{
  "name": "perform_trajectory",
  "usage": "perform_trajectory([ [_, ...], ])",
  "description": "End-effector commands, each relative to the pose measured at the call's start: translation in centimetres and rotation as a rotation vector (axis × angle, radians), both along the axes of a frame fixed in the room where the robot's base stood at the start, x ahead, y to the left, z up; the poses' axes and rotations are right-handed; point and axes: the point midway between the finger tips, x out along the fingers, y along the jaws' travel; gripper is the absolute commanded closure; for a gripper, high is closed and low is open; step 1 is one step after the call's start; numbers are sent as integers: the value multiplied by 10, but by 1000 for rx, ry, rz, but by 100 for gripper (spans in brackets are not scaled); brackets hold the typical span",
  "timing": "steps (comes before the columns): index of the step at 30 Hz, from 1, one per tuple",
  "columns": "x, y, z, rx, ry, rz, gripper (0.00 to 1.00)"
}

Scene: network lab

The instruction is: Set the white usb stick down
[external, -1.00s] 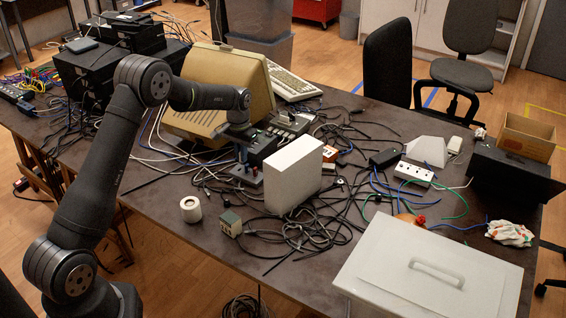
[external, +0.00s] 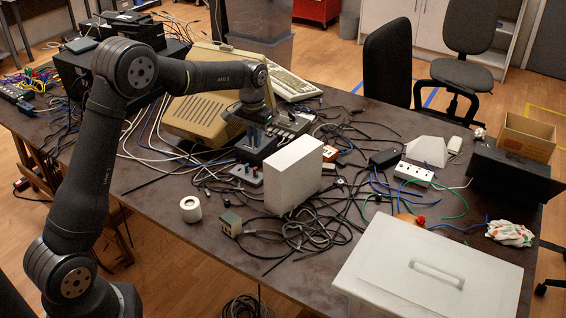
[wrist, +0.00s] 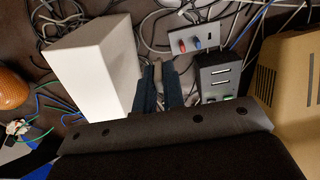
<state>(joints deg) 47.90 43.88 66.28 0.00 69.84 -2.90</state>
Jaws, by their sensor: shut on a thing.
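My gripper (external: 254,134) hangs over the black slotted box, behind the tall white box, in the external view. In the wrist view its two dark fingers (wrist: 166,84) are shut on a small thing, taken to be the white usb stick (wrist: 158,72). Only a narrow pale grey bit of it shows between the fingers; the rest is hidden. I cannot make out the stick in the external view. The fingers are between the white box and the black slotted box in the wrist view.
The tall white box (external: 293,175) stands close by. A black slotted box (wrist: 217,76) and a small panel with red and blue knobs (wrist: 194,41) are near. The beige monitor (external: 205,104) is behind. Cables cover much of the table; its front left is clearer.

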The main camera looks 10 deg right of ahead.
Motion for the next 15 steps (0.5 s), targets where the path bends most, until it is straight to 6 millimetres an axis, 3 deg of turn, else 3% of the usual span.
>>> perform_trajectory([
  [3, 1, 0, 30, -4, -4, 0, 100],
  [7, 1, 0, 55, -3, -3, 0, 100],
  [15, -41, -48, 51, -1, -1, -6, 100],
])
